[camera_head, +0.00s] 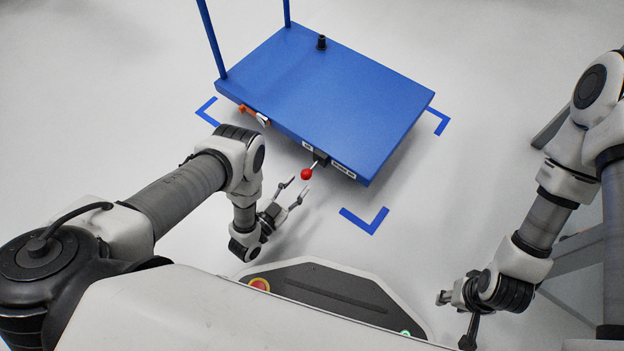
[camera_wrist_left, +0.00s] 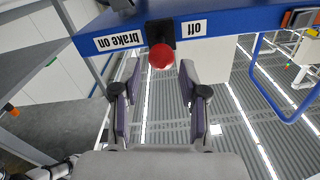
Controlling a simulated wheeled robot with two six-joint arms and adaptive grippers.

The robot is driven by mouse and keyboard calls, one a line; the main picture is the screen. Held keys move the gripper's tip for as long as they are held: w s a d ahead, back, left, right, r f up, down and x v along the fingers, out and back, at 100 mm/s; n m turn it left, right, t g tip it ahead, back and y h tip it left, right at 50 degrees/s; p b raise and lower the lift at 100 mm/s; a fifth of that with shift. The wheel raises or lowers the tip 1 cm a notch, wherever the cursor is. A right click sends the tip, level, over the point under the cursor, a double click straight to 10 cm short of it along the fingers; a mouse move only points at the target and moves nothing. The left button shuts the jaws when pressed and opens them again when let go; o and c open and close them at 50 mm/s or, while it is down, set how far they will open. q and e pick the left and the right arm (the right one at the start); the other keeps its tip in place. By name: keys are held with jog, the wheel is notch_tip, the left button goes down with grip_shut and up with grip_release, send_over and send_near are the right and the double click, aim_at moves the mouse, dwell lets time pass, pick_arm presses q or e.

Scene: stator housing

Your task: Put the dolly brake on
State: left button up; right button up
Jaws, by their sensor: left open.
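The blue dolly (camera_head: 330,95) stands on the floor. A short brake lever with a red ball knob (camera_head: 306,174) sticks out from a black bracket under its near edge. In the left wrist view the red knob (camera_wrist_left: 161,56) sits in front of the bracket, between the upside-down "brake on" label (camera_wrist_left: 118,40) on the left and the "off" label (camera_wrist_left: 194,28) on the right. My left gripper (camera_head: 294,189) is open and empty, its fingertips just short of the knob, one to each side in the left wrist view (camera_wrist_left: 159,82). My right gripper (camera_head: 456,317) is open and empty, low at the right.
Blue corner marks (camera_head: 366,220) lie on the pale floor around the dolly. An orange and metal fitting (camera_head: 254,115) sits at its near left edge. A black peg (camera_head: 321,42) stands on the deck's far side. Blue handle posts (camera_head: 212,40) rise at the left.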

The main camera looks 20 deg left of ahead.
aim_at(311, 168)
pick_arm(q)
jog(key=b+x, duration=0.3)
jog(key=x, duration=0.4)
jog(key=shift+w, duration=0.3)
jog(key=shift+r, duration=0.1)
grip_shut()
